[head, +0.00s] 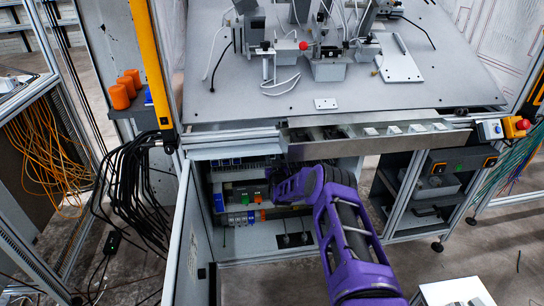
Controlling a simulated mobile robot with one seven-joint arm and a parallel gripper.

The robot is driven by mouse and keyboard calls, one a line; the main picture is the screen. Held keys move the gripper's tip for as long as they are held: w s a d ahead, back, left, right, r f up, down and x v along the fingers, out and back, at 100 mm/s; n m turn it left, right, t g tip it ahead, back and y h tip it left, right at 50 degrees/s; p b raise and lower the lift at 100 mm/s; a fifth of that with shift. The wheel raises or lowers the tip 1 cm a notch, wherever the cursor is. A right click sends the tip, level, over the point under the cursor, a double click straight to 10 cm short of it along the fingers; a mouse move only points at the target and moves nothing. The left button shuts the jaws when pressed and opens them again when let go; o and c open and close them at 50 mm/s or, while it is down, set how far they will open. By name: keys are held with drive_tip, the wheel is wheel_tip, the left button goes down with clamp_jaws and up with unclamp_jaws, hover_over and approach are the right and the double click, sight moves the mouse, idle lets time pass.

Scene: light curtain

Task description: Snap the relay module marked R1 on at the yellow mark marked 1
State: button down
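An open control cabinet (236,245) sits under the worktop. Inside it are rows of small modules, among them a dark unit with a green part (241,194) and a lower row of blue and grey modules (240,219). I cannot make out which one is the relay module R1, and the yellow mark 1 is too small or hidden to find. My purple arm reaches into the cabinet from the lower right. My gripper (271,177) is at the right side of the module rows. Its fingers are too small and dark to show whether they are open or hold anything.
The cabinet door (190,240) stands open at left. A metal beam (375,143) crosses above the opening. Black cables (140,185) hang left of the door. The worktop (250,95) carries fixtures. A red emergency button (522,124) is at right. A white box (455,292) stands at lower right.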

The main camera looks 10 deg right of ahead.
drive_tip(key=shift+f, duration=0.1)
idle(0.7)
drive_tip(key=c, duration=0.5)
unclamp_jaws()
drive_tip(key=shift+w, duration=0.1)
drive_tip(key=shift+s+r+p, duration=0.25)
drive_tip(key=shift+s+p, duration=0.5)
drive_tip(key=shift+p, duration=0.3)
drive_tip(key=s+p, duration=0.5)
drive_tip(key=s, duration=0.2)
drive_tip(key=shift+f, duration=0.2)
drive_tip(key=shift+f, duration=0.1)
